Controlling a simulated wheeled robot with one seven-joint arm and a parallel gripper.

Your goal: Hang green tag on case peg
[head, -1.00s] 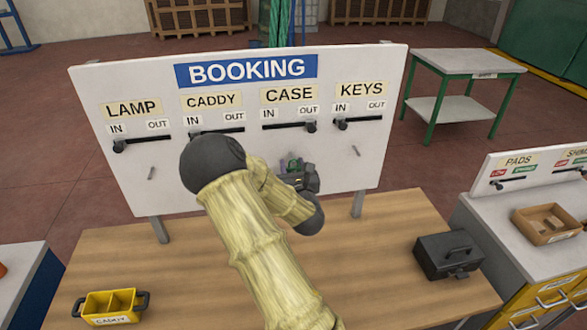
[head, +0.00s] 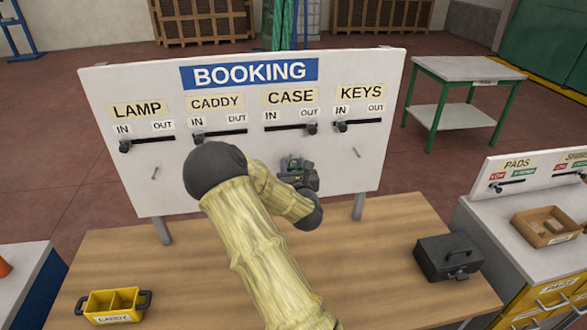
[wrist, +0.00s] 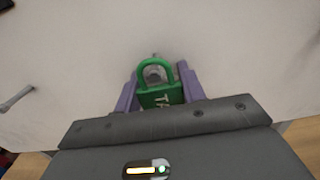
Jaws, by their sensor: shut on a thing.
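The green tag (wrist: 160,95) is a padlock-shaped piece with a loop at its top and pale lettering, partly readable. My gripper (wrist: 158,88) is shut on its body between two purple fingers, with the loop standing up, close to the white board. A peg (wrist: 155,69) shows through the loop's opening; I cannot tell whether the loop is around it or only in front of it. In the head view my gripper (head: 295,172) is below the CASE label (head: 291,97), with a bit of green at its tips. The peg there is hidden by my gripper.
The BOOKING board (head: 245,150) stands on a wooden table (head: 190,270). Bare pegs show under LAMP (head: 154,172) and KEYS (head: 356,152). Another peg (wrist: 17,98) is at left in the wrist view. A yellow caddy (head: 112,303) and a black case (head: 448,257) sit on the table.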

